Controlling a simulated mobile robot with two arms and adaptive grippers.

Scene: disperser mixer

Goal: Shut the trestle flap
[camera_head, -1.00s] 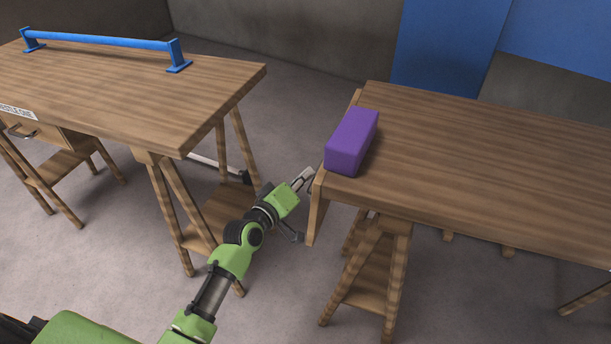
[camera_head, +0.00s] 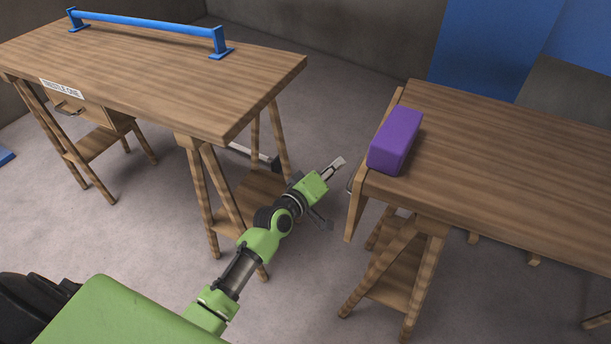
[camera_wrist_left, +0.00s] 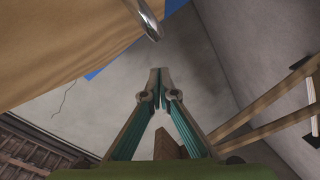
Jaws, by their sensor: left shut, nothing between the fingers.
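The flap (camera_head: 357,211) is a thin wooden panel along the left end of the right-hand table, its lower edge hanging below the tabletop. A small metal handle (camera_head: 349,187) shows on its outer face. In the left wrist view, a wooden panel (camera_wrist_left: 50,45), apparently the flap, fills the upper left, with a shiny metal handle (camera_wrist_left: 146,17) on it. My left gripper (camera_head: 338,164) is shut and empty, in the gap between the tables, just left of the flap and apart from it. The wrist view shows its fingertips (camera_wrist_left: 159,75) together, below the handle. My right gripper is out of view.
A purple block (camera_head: 394,140) stands on the right table (camera_head: 500,170) beside the flap. The left table (camera_head: 170,85) carries a blue bar (camera_head: 145,24) and has a drawer with a label (camera_head: 62,89). Trestle legs stand on both sides of the gap.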

